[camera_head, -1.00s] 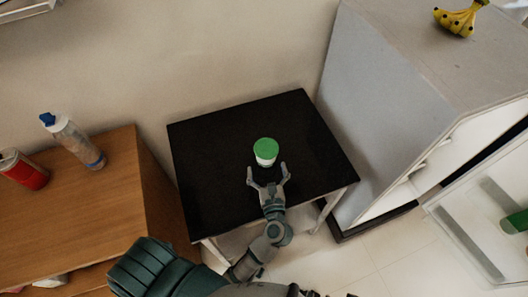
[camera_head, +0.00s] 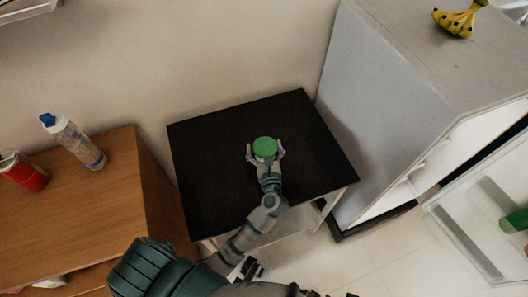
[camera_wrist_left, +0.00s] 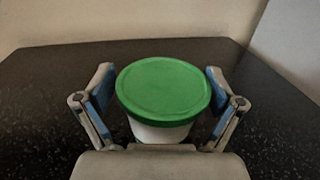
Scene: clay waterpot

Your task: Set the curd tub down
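The curd tub (camera_head: 265,147), white with a green lid, stands upright on the black table (camera_head: 215,150). It also shows in the left wrist view (camera_wrist_left: 163,92), with a strip of its white side below the lid. My left gripper (camera_head: 265,155) is around the tub, one finger on each side. In the left wrist view its fingers (camera_wrist_left: 162,100) are spread, with a gap at the left finger; the right finger is closer to the lid. The tub's lower part is hidden behind the gripper's palm.
A wooden cabinet (camera_head: 85,200) at the left holds a clear bottle with a blue cap (camera_head: 75,142) and a red can (camera_head: 24,172). A fridge (camera_head: 385,100) with its door open stands at the right, bananas (camera_head: 459,18) on top. The table around the tub is clear.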

